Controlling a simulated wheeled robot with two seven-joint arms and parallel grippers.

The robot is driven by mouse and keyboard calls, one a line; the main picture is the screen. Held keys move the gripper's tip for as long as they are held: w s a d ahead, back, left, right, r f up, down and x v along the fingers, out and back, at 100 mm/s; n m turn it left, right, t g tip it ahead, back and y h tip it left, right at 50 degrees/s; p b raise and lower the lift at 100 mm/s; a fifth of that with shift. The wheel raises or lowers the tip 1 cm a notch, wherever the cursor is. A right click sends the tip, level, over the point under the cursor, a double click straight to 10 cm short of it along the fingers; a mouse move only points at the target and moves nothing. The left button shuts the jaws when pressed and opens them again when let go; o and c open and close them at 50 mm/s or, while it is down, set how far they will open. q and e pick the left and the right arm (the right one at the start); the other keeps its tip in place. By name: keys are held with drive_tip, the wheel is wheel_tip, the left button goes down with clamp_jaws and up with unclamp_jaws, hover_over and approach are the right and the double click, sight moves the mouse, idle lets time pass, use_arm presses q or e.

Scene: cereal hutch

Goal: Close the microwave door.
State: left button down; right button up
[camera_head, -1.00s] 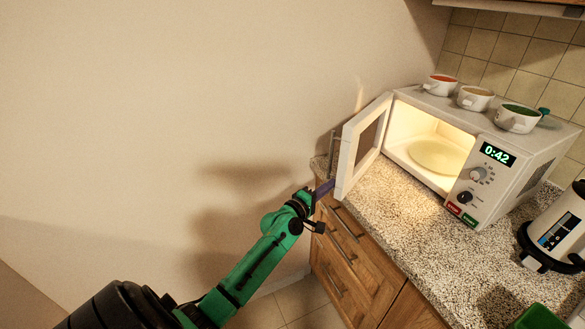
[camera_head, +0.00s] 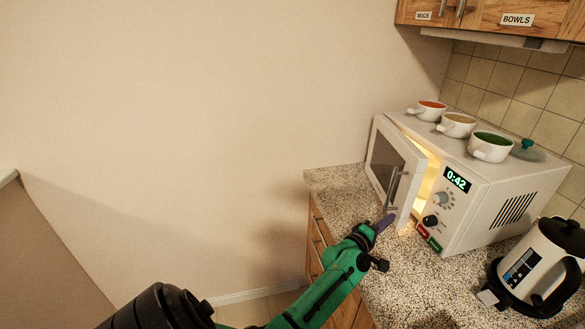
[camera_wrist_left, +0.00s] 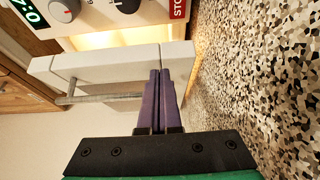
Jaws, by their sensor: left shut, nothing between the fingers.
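The white microwave (camera_head: 505,190) stands on the counter with its interior lit and its display reading 0:42. Its door (camera_head: 391,165) is ajar, with a lit gap between its free edge and the control panel. The door's bar handle (camera_head: 394,188) faces outward. My left gripper (camera_head: 386,222) is shut and empty, at the lower free corner of the door. In the left wrist view the purple fingers (camera_wrist_left: 158,98) are together and overlap the white door (camera_wrist_left: 115,66); whether they touch it I cannot tell. My right gripper is not in view.
A white and black kettle (camera_head: 535,268) stands at the right on the speckled counter (camera_head: 334,183). Wall cabinets (camera_head: 485,15) hang above.

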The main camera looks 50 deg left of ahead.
use_arm(q)
drive_tip(key=w+d+y, duration=0.1)
drive_tip(key=w+d, duration=0.1)
drive_tip(key=w+d+n+y+p, duration=0.1)
drive_tip(key=w+d, duration=0.1)
drive_tip(key=shift+r+n, duration=0.15)
drive_tip(key=shift+n, duration=0.15)
drive_tip(key=shift+w+d+y+p, duration=0.1)
drive_tip(key=shift+w+y+p, duration=0.2)
drive_tip(key=shift+w+y, duration=0.15)
drive_tip(key=shift+n+y, duration=0.25)
drive_tip(key=shift+n, duration=0.05)
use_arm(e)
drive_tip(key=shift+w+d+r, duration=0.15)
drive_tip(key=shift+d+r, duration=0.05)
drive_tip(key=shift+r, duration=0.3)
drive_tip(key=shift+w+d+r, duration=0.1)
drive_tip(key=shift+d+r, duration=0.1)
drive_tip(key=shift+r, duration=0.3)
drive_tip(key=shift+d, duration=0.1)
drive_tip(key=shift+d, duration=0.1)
